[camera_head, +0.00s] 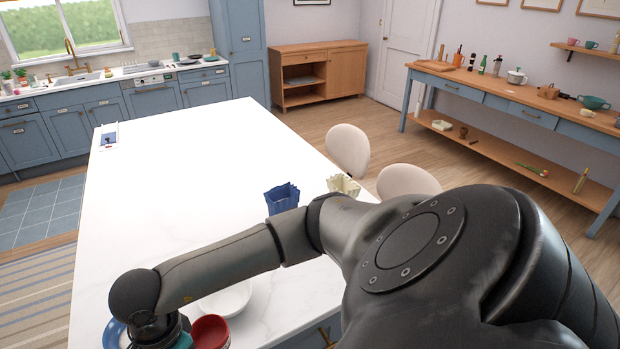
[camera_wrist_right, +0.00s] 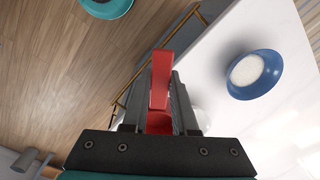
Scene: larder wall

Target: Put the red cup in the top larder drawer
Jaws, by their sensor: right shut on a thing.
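The red cup (camera_wrist_right: 160,85) is between the fingers of my right gripper (camera_wrist_right: 160,75) in the wrist view. The gripper is shut on it; only part of the cup shows. In the head view a red rounded piece (camera_head: 210,333) shows beside my right wrist at the bottom edge, and the fingers are hidden there. The gripper is near the front edge of the white island. My left gripper is not in view. No drawer that I can identify as the top larder drawer shows.
A white bowl (camera_head: 228,299) and a blue bowl (camera_wrist_right: 238,88) are close to the gripper. A blue crinkled container (camera_head: 282,198) and a cream one (camera_head: 344,185) stand farther along the island (camera_head: 190,180). A brass rail (camera_wrist_right: 188,22) runs beside its edge.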

